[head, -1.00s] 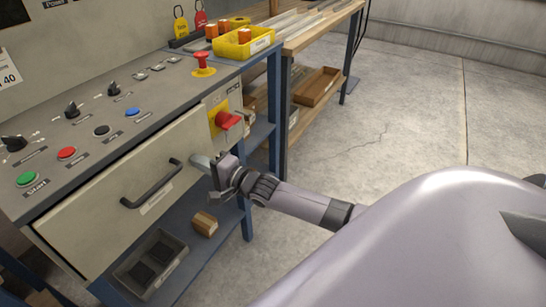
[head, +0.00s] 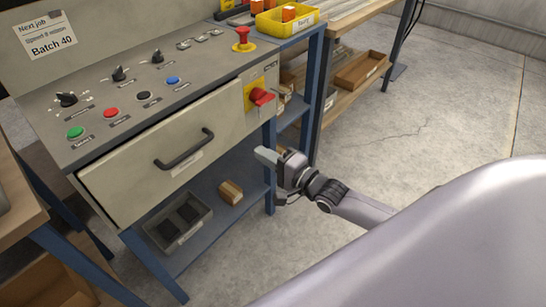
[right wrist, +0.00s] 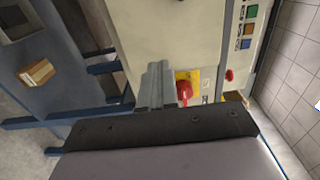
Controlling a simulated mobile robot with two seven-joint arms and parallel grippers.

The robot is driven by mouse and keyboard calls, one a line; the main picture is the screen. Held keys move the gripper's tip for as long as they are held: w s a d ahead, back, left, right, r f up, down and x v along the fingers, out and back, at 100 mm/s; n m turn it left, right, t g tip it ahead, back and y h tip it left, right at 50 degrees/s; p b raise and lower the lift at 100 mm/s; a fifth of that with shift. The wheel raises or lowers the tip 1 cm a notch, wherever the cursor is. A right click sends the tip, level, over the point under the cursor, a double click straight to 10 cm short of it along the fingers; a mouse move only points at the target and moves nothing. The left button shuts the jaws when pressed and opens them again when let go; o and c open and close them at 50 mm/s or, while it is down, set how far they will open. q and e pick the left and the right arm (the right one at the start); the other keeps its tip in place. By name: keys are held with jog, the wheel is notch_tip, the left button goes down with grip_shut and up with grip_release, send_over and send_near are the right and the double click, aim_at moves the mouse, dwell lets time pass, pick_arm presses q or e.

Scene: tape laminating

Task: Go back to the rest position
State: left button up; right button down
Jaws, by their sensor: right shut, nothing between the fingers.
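My right gripper (head: 268,157) is shut and empty in the head view. It is in front of the right end of the machine's drawer front, below the red rotary switch (head: 262,97), and apart from the black drawer handle (head: 184,148). In the right wrist view its closed fingers (right wrist: 153,86) point toward the machine, and the red switch (right wrist: 184,90) appears just right of them. My left gripper is not in view.
The control panel (head: 205,80) has several buttons and knobs and a red emergency stop (head: 243,40). A grey tray (head: 178,228) and a small cardboard box (head: 230,192) sit on the blue lower shelf. Open concrete floor (head: 450,110) lies to the right.

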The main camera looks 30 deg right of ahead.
jog(key=shift+v, duration=1.1)
jog(key=s+a+f+n+g+h+p, duration=0.2)
jog(key=s+a+n+g+p, duration=0.1)
jog(key=s+n, duration=0.5)
jog(key=s+a+f+n+g+h+p, duration=0.2)
jog(key=s+n+p, duration=0.3)
jog(key=s, duration=0.8)
jog(key=shift+a+f+n+g, duration=0.3)
jog(key=shift+n+g, duration=0.5)
jog(key=shift+n, duration=0.9)
jog(key=shift+w+a, duration=0.1)
